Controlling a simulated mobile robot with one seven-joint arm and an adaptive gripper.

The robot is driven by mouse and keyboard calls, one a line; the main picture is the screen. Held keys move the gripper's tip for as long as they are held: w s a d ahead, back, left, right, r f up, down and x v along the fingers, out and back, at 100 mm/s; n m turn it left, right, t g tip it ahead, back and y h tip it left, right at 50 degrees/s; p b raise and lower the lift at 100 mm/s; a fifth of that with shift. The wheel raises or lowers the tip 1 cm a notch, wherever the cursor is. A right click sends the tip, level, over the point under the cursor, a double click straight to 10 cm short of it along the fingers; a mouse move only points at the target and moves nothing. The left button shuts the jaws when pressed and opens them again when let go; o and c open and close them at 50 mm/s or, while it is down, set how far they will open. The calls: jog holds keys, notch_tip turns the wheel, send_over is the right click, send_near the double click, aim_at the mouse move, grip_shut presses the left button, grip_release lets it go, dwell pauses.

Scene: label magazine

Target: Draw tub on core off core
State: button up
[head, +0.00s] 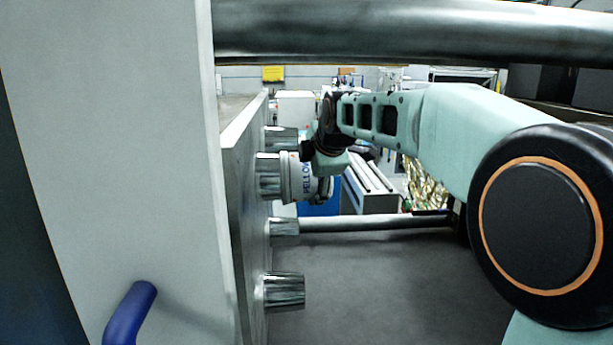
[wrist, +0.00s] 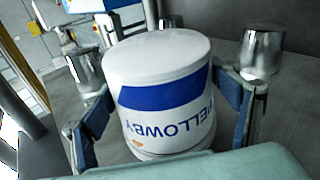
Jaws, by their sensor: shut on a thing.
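The tub (wrist: 160,95) is white with a blue band and blue lettering, and fills the middle of the wrist view. In the head view the tub (head: 294,172) lies sideways, its left end at a wide metal core (head: 268,178) on the upright plate. Part of that core shows bare; I cannot tell whether the tub's rim still surrounds its tip. My gripper (wrist: 163,88) is shut on the tub, a blue-padded finger on each side. In the head view my gripper (head: 326,160) partly hides the tub.
Other metal cores jut from the plate (head: 250,215): one above (head: 281,138), one below (head: 284,227) and one lower (head: 284,291). In the wrist view cores stand left (wrist: 86,70) and right (wrist: 260,52) of the tub. A horizontal bar (head: 370,223) runs below my gripper.

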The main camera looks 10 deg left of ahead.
jog(key=w+d+b, duration=0.1)
jog(key=w+d, duration=0.1)
jog(key=d, duration=0.6)
dwell(1.4)
jog(key=shift+r, duration=0.1)
jog(key=shift+d, duration=0.1)
jog(key=s+d+b, duration=0.5)
jog(key=s+b, duration=0.4)
jog(key=s, duration=0.2)
jog(key=shift+b, duration=0.4)
dwell(0.3)
